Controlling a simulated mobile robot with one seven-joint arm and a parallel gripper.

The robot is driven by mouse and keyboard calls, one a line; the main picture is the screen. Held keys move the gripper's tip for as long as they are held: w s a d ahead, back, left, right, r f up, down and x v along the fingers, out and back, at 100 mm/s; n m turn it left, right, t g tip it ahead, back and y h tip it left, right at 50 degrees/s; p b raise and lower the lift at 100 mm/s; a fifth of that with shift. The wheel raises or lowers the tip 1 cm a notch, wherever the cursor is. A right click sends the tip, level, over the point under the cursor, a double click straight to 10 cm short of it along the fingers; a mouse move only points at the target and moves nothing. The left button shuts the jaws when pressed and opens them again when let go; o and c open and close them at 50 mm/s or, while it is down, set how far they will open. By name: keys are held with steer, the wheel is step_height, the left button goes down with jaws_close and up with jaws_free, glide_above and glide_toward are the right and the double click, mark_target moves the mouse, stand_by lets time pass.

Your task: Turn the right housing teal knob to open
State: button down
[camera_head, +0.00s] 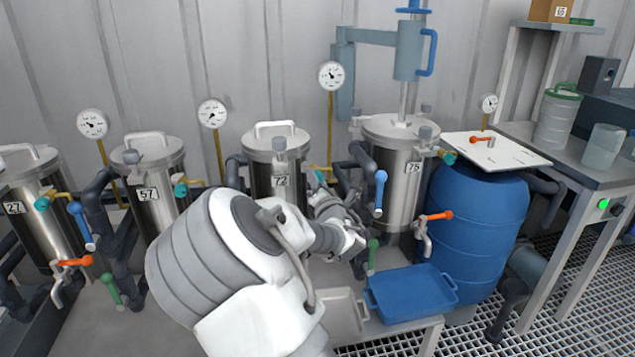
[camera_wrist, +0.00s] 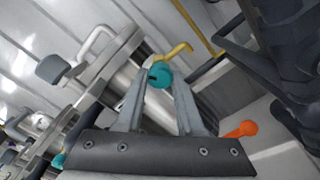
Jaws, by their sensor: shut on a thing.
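Steel vessels with lids stand in a row. The vessel labelled 75 (camera_head: 392,190) is the rightmost, with a teal knob (camera_head: 448,157) on its right side. The vessel labelled 72 (camera_head: 275,165) stands left of it. My arm reaches to the right side of vessel 72, where a teal knob (camera_head: 319,176) shows just past my gripper (camera_head: 325,187). In the wrist view my gripper (camera_wrist: 160,80) has its two fingertips on either side of a teal knob (camera_wrist: 159,75), closed on it. A yellow handle (camera_wrist: 176,51) shows behind that knob. My arm hides the lower part of vessel 72.
A blue lever (camera_head: 380,190) and an orange-handled tap (camera_head: 437,216) are by vessel 75. A blue tray (camera_head: 412,293) lies in front. A blue barrel (camera_head: 480,230) stands at right. An orange handle (camera_wrist: 240,129) lies right of my fingers in the wrist view.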

stand_by(0.4)
steer(key=c, duration=0.5)
jaws_free()
steer(key=p+v, duration=0.3)
steer(key=v, duration=1.4)
steer(key=shift+s+p, duration=0.25)
steer(key=shift+p, duration=0.15)
steer(key=shift+d, duration=0.15)
